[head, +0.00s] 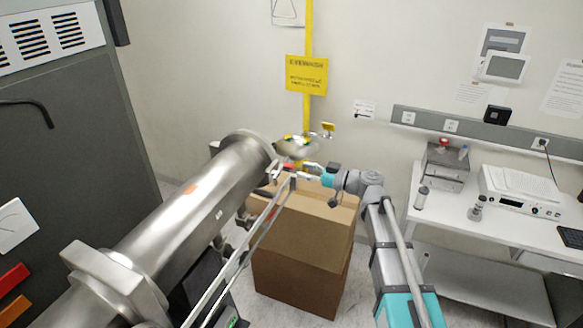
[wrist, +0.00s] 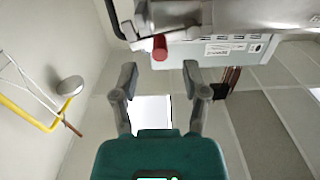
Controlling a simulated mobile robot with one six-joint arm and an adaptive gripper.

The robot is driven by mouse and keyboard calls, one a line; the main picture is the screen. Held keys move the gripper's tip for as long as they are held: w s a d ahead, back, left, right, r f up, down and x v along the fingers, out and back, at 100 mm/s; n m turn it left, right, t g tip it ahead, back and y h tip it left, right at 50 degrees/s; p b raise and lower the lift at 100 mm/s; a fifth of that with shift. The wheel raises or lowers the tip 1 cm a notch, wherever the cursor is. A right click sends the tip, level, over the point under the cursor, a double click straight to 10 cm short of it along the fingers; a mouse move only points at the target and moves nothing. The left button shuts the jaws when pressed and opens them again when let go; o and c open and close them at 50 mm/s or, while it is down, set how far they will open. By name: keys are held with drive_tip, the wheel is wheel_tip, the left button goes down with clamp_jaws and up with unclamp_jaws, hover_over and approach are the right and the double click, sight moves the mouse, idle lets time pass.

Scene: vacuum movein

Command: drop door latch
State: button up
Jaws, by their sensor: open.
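My gripper (wrist: 160,72) is open in the wrist view, its two grey fingers apart with nothing between them. A red cylindrical knob (wrist: 160,47), seemingly the latch's handle, lies just beyond the fingertips, roughly centred between them, on a metal fitting. In the head view, my gripper (head: 308,172) is beside the flanged end of the steel chamber (head: 205,185). A small red part (head: 287,167) shows close to the fingertips there. The latch's exact shape and any contact with the fingers are too small to tell. A shiny round metal piece (head: 296,148) is just behind.
Stacked cardboard boxes (head: 305,245) stand below my gripper. A white bench (head: 480,225) with instruments is at the right. A grey cabinet (head: 60,120) is at the left. A yellow post with a sign (head: 307,75) stands behind against the wall.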

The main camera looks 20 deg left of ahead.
sight(291, 167)
drive_tip(key=shift+a, duration=2.35)
clamp_jaws()
